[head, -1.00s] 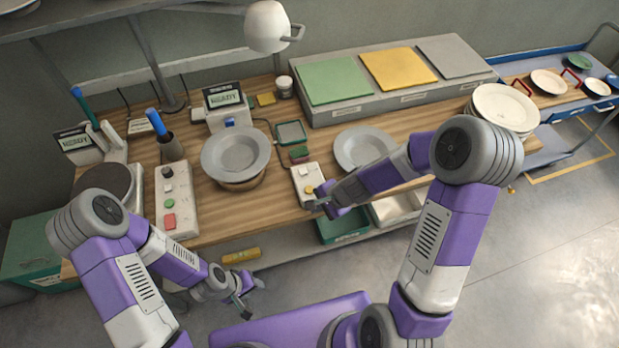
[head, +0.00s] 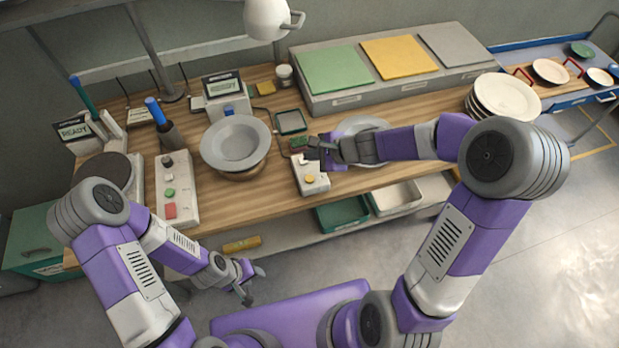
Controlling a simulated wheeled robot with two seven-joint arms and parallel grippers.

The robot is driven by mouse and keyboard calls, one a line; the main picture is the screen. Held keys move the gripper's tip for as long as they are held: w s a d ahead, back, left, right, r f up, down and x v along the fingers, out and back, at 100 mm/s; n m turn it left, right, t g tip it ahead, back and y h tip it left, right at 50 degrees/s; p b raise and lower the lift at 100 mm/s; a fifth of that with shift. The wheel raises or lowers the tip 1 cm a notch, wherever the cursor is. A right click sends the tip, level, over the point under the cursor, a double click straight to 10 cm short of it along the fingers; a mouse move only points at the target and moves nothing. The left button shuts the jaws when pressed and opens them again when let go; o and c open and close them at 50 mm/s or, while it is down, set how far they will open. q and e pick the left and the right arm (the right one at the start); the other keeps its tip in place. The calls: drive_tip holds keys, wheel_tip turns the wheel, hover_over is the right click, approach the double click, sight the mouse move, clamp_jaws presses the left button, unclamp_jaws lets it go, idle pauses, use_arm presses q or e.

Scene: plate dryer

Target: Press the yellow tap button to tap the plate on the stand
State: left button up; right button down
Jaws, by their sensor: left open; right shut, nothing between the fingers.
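The yellow tap button (head: 310,179) is on the front part of a white control box (head: 314,188) at the table's front edge, and it is uncovered. My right gripper (head: 312,150) is shut and empty, over the far end of that box and behind the button; I cannot tell its exact height. A grey plate (head: 233,142) lies on a round brown stand (head: 240,173) left of the box. My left gripper (head: 255,283) is open and empty, low in front of the table, away from the objects.
A second grey plate (head: 352,126) is partly hidden behind my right arm. Another control box (head: 178,205) with a red and a green button stands at the left. A small display (head: 223,87) stands behind the stand. White plates (head: 505,97) are stacked at the right.

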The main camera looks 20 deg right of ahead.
drive_tip(key=b, duration=0.6)
hover_over(312, 180)
wheel_tip(312, 180, down, 7)
drive_tip(key=shift+f+b, duration=0.65)
drive_tip(key=shift+b, duration=0.1)
idle(1.0)
drive_tip(key=shift+f+b, duration=0.4)
drive_tip(key=shift+b, duration=0.1)
drive_tip(key=shift+f+b, duration=0.5)
drive_tip(key=shift+b, duration=0.05)
idle(0.6)
drive_tip(key=shift+r, duration=0.1)
drive_tip(key=shift+r+p, duration=0.85)
